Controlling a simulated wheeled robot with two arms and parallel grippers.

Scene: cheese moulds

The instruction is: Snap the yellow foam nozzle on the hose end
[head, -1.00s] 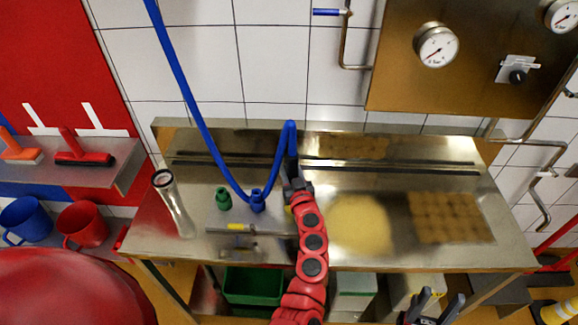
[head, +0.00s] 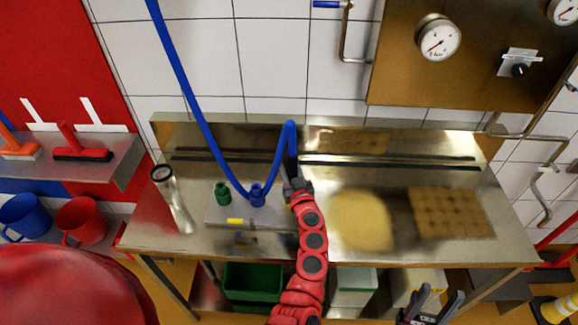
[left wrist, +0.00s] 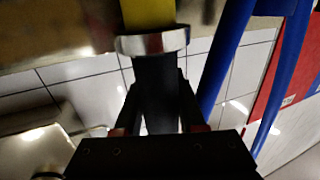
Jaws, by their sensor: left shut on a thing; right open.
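My left gripper (head: 293,182) is shut on the black end piece of the blue hose (head: 199,115), above the nozzle plate. The black hose end (left wrist: 155,82) shows between the fingers in the left wrist view, with a silver collar (left wrist: 153,42). A yellow part (left wrist: 148,12), likely the foam nozzle, lines up with the collar and appears to meet it; I cannot tell whether it is locked on. My left arm hides that spot in the head view. My right gripper (head: 430,305) is open and empty at the bottom, in front of the table.
A green nozzle (head: 222,194) and a blue nozzle (head: 257,196) stand on the plate (head: 213,213). A small yellow piece (head: 235,221) is at its front. A clear tube (head: 175,200) stands left. A yellow round (head: 361,219) and a brown grid block (head: 449,212) lie right.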

